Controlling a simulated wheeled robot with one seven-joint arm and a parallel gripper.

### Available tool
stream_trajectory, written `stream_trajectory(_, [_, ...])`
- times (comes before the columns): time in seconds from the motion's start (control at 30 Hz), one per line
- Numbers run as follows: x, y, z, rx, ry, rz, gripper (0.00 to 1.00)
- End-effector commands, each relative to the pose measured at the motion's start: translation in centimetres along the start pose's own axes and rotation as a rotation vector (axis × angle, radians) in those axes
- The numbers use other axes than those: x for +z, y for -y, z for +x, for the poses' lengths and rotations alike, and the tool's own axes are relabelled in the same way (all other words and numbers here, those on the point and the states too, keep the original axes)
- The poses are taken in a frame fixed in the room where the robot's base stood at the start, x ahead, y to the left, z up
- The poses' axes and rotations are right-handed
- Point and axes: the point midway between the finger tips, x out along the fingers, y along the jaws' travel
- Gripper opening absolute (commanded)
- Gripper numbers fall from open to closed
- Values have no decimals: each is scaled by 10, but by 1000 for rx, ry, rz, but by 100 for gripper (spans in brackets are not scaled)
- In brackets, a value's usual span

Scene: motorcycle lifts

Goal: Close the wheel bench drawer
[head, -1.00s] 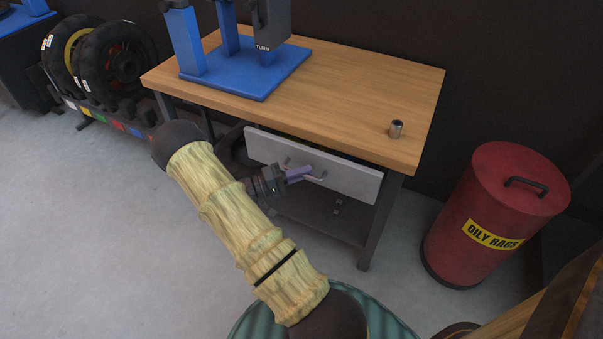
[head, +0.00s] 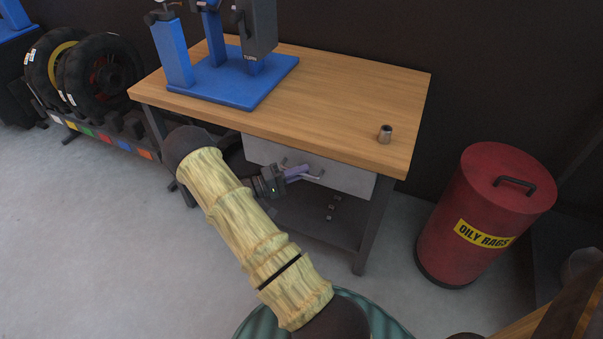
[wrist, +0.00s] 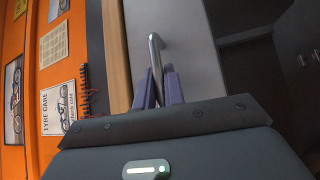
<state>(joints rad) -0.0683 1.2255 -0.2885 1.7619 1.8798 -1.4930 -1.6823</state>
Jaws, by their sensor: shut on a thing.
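The wheel bench (head: 330,95) has a wooden top and dark legs. Its pale grey drawer front (head: 345,178) sits close beneath the top's front edge. I cannot tell whether it is fully shut. A metal bar handle (head: 316,178) stands out from the drawer front. My gripper (head: 304,171) is at the handle, its purple fingers shut on it. In the wrist view, the fingers of my gripper (wrist: 160,88) are on either side of the handle (wrist: 155,50), with the drawer front (wrist: 188,35) behind. My arm hides the area left of the drawer.
A blue stand (head: 235,85) and a small metal cylinder (head: 385,134) are on the bench top. Several small parts (head: 333,207) lie on the lower shelf. A red oily rags bin (head: 480,215) stands right of the bench. Tyres (head: 100,70) stand at the left; floor there is clear.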

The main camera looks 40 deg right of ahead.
Motion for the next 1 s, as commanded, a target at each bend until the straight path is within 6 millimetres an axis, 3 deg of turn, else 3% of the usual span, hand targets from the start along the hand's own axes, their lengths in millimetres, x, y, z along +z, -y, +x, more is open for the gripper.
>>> stream_trajectory(0.1, [-4, 0, 0, -4, -10, 6, 0])
stream_trajectory(0.13, [-4, 0, 0, -4, -10, 7, 13])
stream_trajectory(0.23, [-4, 0, 0, -4, -8, 6, 32])
stream_trajectory(1.0, [-2, 0, -2, -1, -3, 3, 32])
